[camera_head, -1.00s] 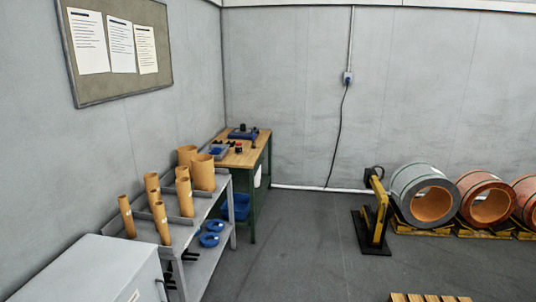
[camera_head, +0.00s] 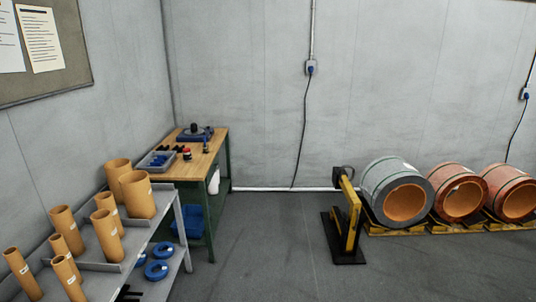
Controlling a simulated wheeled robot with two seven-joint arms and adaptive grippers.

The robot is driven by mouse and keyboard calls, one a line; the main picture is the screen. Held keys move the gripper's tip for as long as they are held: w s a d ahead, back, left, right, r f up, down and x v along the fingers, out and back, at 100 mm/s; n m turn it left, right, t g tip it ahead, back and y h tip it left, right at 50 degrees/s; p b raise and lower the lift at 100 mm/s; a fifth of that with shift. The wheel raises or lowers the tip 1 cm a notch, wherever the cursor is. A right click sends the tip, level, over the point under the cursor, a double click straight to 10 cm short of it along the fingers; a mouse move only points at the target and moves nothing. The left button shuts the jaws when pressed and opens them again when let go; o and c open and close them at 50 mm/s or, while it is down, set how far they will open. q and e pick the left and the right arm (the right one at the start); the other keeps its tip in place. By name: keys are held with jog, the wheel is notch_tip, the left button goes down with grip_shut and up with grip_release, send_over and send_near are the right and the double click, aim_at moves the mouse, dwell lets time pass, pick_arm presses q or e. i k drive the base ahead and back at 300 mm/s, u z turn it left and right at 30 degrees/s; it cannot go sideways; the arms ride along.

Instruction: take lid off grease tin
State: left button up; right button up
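Neither of my grippers is in the head view. A small red and black round item (camera_head: 187,153) stands on the wooden-topped workbench (camera_head: 218,141) in the far corner. It may be the grease tin, but it is too small to tell, and I cannot make out a lid. Near it on the bench are a blue device with a dark top (camera_head: 194,132) and a grey tray with blue items (camera_head: 156,162).
A grey shelf rack (camera_head: 176,215) with several cardboard tubes (camera_head: 137,194) stands at the left, before the bench. A yellow and black stand (camera_head: 347,225) and large coils (camera_head: 397,193) on yellow cradles line the right. The middle floor (camera_head: 262,250) is clear.

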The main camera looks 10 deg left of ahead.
aim_at(186, 156)
jog(key=i, duration=3.55)
jog(key=u, duration=1.65)
